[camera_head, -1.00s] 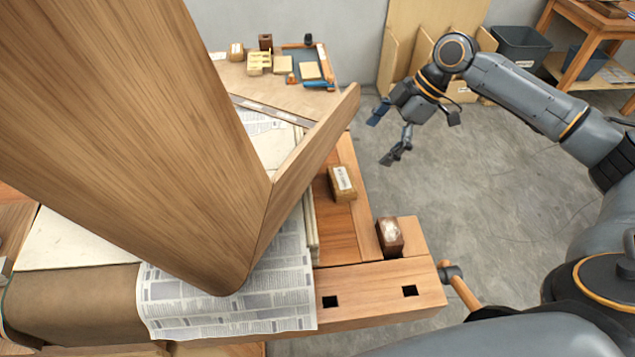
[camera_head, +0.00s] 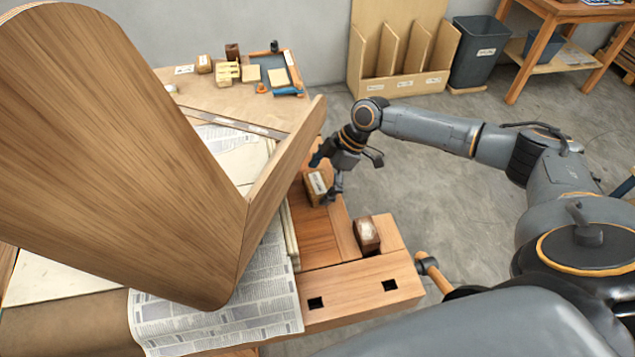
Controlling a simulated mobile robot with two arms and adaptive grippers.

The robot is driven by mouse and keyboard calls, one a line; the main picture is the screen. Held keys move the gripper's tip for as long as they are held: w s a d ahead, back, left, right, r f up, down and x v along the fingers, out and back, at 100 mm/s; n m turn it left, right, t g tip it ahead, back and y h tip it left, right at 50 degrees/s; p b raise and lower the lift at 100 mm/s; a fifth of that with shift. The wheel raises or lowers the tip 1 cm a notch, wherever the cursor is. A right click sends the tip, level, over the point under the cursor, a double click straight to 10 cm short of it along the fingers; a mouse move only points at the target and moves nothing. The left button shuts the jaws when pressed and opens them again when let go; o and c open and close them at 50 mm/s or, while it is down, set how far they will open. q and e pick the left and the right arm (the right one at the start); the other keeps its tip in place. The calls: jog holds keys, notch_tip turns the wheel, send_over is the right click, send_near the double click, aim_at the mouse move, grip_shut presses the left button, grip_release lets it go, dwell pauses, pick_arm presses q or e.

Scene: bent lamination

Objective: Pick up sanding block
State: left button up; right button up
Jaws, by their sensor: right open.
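A small tan-brown block with a white label (camera_head: 315,187), which looks like the sanding block, rests on the wooden bench near its right edge. My right gripper (camera_head: 327,178) is open and points down at this block. One finger is beyond its far end and the other is close by its right side. I cannot tell whether the fingers touch it. A darker brown block with a pale top (camera_head: 366,235) sits nearer, at the bench corner. My left gripper is not in view.
A large bent wooden panel (camera_head: 120,150) stands over newspaper (camera_head: 215,315) and hides much of the bench's left side. Small blocks and a blue tray (camera_head: 272,70) lie at the back. A vise handle (camera_head: 433,273) juts out at the front right.

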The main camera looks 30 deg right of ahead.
jog(key=shift+a+f, duration=0.2)
jog(key=shift+f, duration=0.15)
jog(key=c, duration=1)
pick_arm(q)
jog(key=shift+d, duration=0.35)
pick_arm(e)
jog(key=shift+r, duration=0.15)
jog(key=shift+r+b, duration=0.25)
jog(key=shift+b, duration=0.1)
notch_tip(320, 180, up, 2)
jog(key=shift+w+r+b, duration=0.1)
jog(key=shift+b, duration=0.55)
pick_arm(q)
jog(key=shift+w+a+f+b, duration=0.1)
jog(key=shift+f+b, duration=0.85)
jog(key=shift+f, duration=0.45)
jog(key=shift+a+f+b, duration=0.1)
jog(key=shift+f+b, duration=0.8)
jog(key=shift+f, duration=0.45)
pick_arm(e)
jog(key=shift+s+d+r, duration=1.15)
jog(key=shift+s+r, duration=0.55)
jog(key=shift+s, duration=0.35)
jog(key=shift+s+d+r, duration=1.1)
jog(key=shift+s+r, duration=0.6)
jog(key=shift+s, duration=0.4)
jog(key=shift+s+d+r, duration=1.15)
jog(key=shift+s+r, duration=0.55)
jog(key=shift+s, duration=0.35)
